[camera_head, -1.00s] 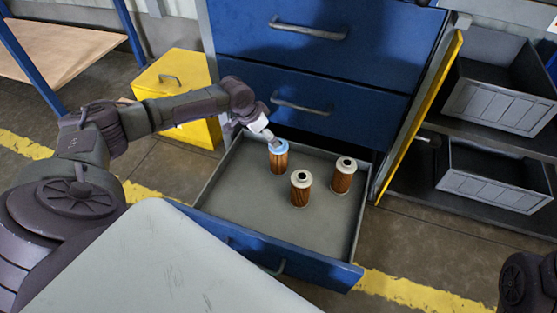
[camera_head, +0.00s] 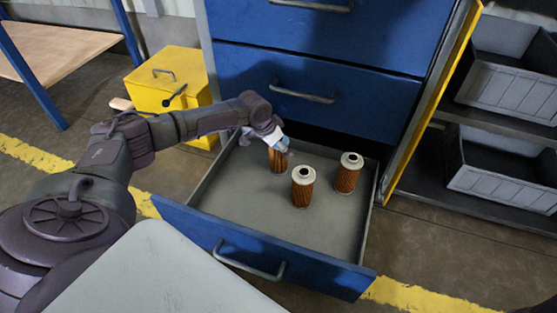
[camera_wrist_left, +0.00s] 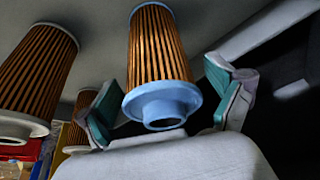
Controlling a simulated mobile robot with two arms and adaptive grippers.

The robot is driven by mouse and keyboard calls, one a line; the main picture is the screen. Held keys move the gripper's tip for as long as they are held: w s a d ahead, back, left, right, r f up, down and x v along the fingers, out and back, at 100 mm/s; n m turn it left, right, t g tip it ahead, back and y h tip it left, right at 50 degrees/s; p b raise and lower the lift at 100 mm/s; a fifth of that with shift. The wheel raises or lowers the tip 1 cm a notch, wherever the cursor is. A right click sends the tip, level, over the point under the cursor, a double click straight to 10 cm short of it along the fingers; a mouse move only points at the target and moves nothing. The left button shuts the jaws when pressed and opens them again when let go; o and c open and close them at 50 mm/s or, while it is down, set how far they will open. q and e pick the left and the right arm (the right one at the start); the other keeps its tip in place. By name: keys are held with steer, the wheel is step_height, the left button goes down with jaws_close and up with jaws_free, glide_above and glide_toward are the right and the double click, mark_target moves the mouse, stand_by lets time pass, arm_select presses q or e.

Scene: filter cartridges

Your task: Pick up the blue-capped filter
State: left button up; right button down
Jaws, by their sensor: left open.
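The blue-capped filter (camera_head: 277,161) stands upright in the open drawer, at its back left. In the head view my left gripper (camera_head: 279,141) is over its top and hides the cap. In the left wrist view the filter (camera_wrist_left: 158,50) shows its pleated brown body and light blue cap. The open fingers of my left gripper (camera_wrist_left: 163,80) are on either side of it, with gaps visible, so it is not gripped. Two white-capped filters stand nearby, one in front (camera_head: 303,188) and one to the right (camera_head: 348,173). My right gripper is out of view.
The open drawer (camera_head: 230,185) has a bare grey floor around the filters and low walls. The blue cabinet front (camera_head: 330,60) rises behind it. A yellow box (camera_head: 165,95) stands left, and grey bins (camera_head: 505,175) sit on shelves at right.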

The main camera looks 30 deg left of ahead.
arm_select(q)
steer(key=c, duration=1.3)
steer(key=shift+o, duration=0.2)
